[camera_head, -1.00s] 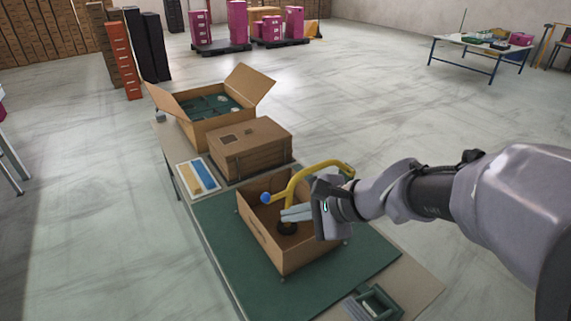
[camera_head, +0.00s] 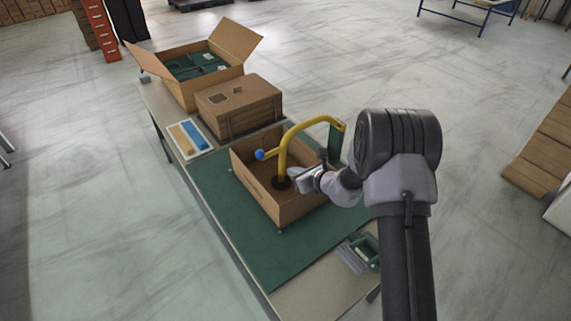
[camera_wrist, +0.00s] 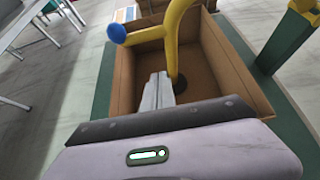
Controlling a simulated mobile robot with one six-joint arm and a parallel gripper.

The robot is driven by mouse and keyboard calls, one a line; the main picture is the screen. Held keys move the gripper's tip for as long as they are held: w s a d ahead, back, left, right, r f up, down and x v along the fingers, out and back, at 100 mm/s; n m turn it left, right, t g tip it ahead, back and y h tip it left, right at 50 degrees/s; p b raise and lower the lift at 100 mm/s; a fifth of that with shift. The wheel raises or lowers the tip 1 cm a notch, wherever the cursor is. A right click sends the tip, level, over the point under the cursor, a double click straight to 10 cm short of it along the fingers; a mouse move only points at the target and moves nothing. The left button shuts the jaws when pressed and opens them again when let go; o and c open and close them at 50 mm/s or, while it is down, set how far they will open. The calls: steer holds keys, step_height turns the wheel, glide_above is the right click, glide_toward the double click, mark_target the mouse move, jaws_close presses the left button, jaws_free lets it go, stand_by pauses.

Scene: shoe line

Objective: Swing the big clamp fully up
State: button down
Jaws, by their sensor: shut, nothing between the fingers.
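The big clamp (camera_head: 284,147) is a yellow bent arm joined to a green post (camera_head: 335,138) at the right of an open cardboard box (camera_head: 262,199). It arches over the box wall and comes down inside to a black pad (camera_head: 281,183). A blue ball knob (camera_head: 260,155) sticks out to its left. The clamp also shows in the wrist view (camera_wrist: 172,40). My gripper (camera_head: 293,173) is over the box, beside the clamp's lower part. Its fingers (camera_wrist: 158,88) are shut and empty. I cannot tell whether they touch the clamp.
A closed carton (camera_head: 240,103) and an open carton with green contents (camera_head: 205,65) stand behind on the same table. A blue and yellow panel (camera_head: 188,137) lies beside them. A small green clamp (camera_head: 365,250) sits at the front right. The green mat (camera_head: 265,250) in front is clear.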

steer(key=b+x, duration=0.2)
steer(key=x, duration=0.7)
steer(key=r, duration=0.4)
steer(key=shift+w+a, duration=0.3)
steer(key=shift+w, duration=0.05)
